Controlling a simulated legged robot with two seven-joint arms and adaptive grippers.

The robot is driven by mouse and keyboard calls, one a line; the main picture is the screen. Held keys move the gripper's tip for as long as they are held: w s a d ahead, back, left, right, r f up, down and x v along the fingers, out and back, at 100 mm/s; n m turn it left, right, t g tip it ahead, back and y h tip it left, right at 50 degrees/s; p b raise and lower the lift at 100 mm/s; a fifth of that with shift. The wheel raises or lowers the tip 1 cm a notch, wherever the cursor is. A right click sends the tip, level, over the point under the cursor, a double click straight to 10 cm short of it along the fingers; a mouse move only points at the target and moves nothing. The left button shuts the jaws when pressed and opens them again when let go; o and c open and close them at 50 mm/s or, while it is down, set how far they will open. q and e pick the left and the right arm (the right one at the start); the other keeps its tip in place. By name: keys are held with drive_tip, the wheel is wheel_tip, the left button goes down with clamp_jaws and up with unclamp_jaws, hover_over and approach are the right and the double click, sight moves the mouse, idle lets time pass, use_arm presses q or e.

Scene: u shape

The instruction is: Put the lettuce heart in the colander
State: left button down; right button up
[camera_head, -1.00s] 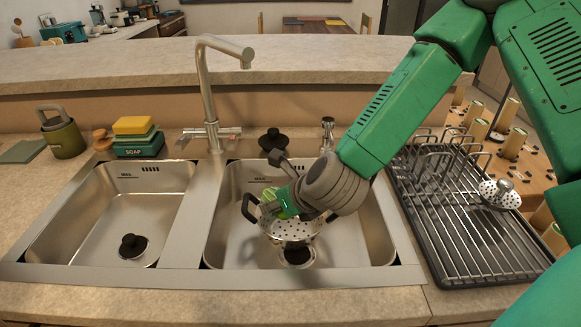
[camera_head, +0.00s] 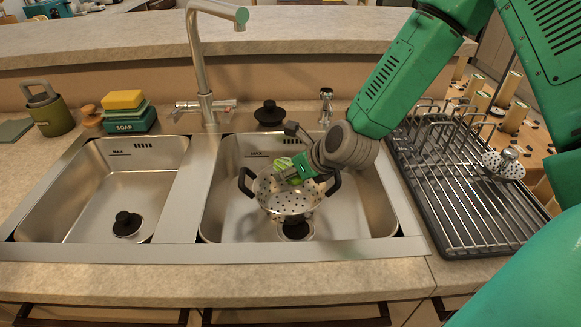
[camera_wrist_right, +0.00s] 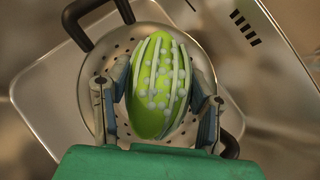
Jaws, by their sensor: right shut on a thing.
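The lettuce heart (camera_wrist_right: 158,85) is bright green with pale ribs and spots. In the right wrist view my right gripper (camera_wrist_right: 158,100) has a finger on each side of it and is shut on it. In the head view the right gripper (camera_head: 294,174) holds the lettuce heart (camera_head: 284,166) over the colander. The colander (camera_head: 270,198) is a perforated metal bowl with two black handles, in the right sink basin. It also shows behind the lettuce heart in the wrist view (camera_wrist_right: 124,42). Whether the lettuce touches the colander is unclear. My left gripper is not in view.
The left basin (camera_head: 95,190) holds a black plug. The faucet (camera_head: 203,80) stands between the basins. A drying rack (camera_head: 470,200) with a perforated lid (camera_head: 503,164) is on the right. Soap and sponges (camera_head: 130,112) and a green canister (camera_head: 50,115) stand at the back left.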

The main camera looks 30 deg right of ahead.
drive_tip(key=b, duration=0.3)
hover_over(290, 206)
wheel_tip(290, 206, down, 4)
drive_tip(key=shift+w+a+f, duration=0.1)
drive_tip(key=shift+f+b, duration=0.3)
drive_tip(key=shift+f, duration=0.1)
drive_tip(key=o, duration=1.3)
drive_tip(key=shift+c, duration=0.2)
wheel_tip(290, 206, up, 7)
drive_tip(key=p, duration=0.6)
